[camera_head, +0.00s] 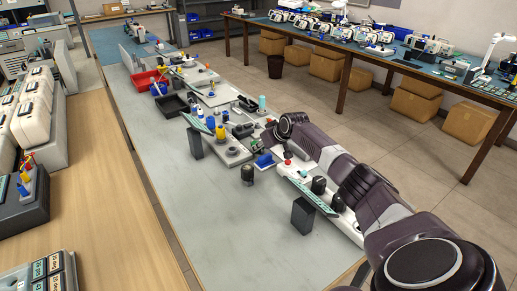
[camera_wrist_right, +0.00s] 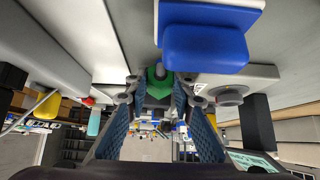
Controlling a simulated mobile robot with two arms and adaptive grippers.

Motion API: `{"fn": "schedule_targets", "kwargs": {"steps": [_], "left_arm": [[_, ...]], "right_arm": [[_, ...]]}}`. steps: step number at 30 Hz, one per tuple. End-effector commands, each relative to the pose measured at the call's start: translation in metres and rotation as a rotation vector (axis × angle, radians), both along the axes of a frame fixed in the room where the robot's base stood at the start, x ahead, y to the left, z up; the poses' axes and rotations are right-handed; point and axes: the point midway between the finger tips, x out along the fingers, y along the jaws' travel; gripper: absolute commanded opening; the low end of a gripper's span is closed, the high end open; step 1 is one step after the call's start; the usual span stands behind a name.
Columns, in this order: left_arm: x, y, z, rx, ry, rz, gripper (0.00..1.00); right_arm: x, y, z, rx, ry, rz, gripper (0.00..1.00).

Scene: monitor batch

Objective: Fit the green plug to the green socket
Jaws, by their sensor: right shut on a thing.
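My right arm reaches in from the right in the head view, and its gripper (camera_head: 258,143) is low over the equipment on the grey bench. In the right wrist view the gripper (camera_wrist_right: 158,92) is shut on a green part with a dark tip, which I take to be the green plug (camera_wrist_right: 158,82). In the head view the gripper and arm hide it. I cannot pick out the green socket in either view. My left gripper is not in view.
A blue block (camera_wrist_right: 205,42) is close to the held part; it also shows in the head view (camera_head: 264,160). Several bench units with blue and yellow connectors stand around the gripper. A black upright block (camera_head: 302,215) stands at right. The bench's near left is clear.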

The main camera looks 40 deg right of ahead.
Motion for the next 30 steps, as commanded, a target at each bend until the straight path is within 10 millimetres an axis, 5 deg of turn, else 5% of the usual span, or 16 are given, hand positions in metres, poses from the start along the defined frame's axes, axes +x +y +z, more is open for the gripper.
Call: {"fn": "schedule_targets", "kwargs": {"steps": [30], "left_arm": [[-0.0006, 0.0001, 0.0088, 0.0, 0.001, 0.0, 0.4]], "right_arm": [[-0.0001, 0.0, 0.0083, 0.0, 0.0, 0.0, 0.0]]}}
